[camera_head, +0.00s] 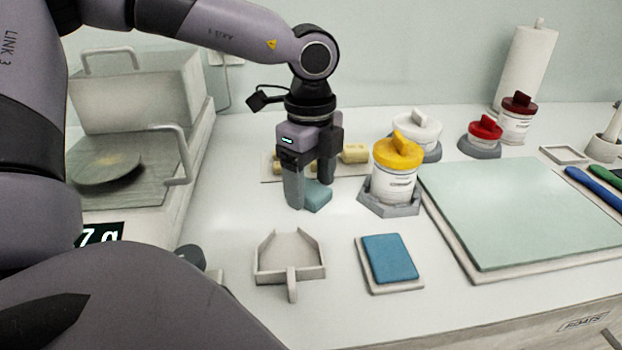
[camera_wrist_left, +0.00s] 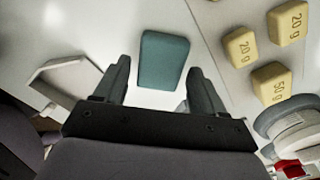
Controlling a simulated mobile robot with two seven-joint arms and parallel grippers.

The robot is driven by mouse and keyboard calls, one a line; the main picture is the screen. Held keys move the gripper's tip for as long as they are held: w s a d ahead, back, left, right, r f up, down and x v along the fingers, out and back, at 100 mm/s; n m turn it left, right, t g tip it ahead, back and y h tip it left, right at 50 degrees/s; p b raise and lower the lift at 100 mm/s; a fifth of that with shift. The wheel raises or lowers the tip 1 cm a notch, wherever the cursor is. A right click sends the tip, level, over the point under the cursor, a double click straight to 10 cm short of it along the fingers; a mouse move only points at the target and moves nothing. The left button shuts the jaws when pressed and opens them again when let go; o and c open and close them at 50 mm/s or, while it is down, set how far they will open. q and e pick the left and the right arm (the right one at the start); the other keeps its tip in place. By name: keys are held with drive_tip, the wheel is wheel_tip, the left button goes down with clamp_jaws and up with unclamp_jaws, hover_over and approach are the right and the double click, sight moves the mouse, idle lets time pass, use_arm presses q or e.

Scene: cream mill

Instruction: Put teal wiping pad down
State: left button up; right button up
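The teal wiping pad (camera_head: 317,196) is a small block on the white counter, just beneath my left gripper (camera_head: 309,188); a finger hides part of it in the head view. In the left wrist view the teal pad (camera_wrist_left: 163,60) shows whole, ahead of and between the two fingertips of my left gripper (camera_wrist_left: 158,78). The fingers are spread, with a gap on either side of the pad. It seems to lie flat. My right gripper is in neither view.
A blue pad (camera_head: 388,258) rests on a small tray, right of an open scoop-like tray (camera_head: 290,258). Yellow weights (camera_wrist_left: 271,82) and a yellow-lidded jar (camera_head: 396,170) stand close by. A scale (camera_head: 130,165) is at left, a pale green board (camera_head: 520,205) at right.

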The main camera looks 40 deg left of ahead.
sight(311, 189)
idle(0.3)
use_arm(q)
wheel_tip(311, 189, up, 12)
drive_tip(key=p, duration=0.1)
drive_tip(key=shift+r, duration=0.15)
idle(0.8)
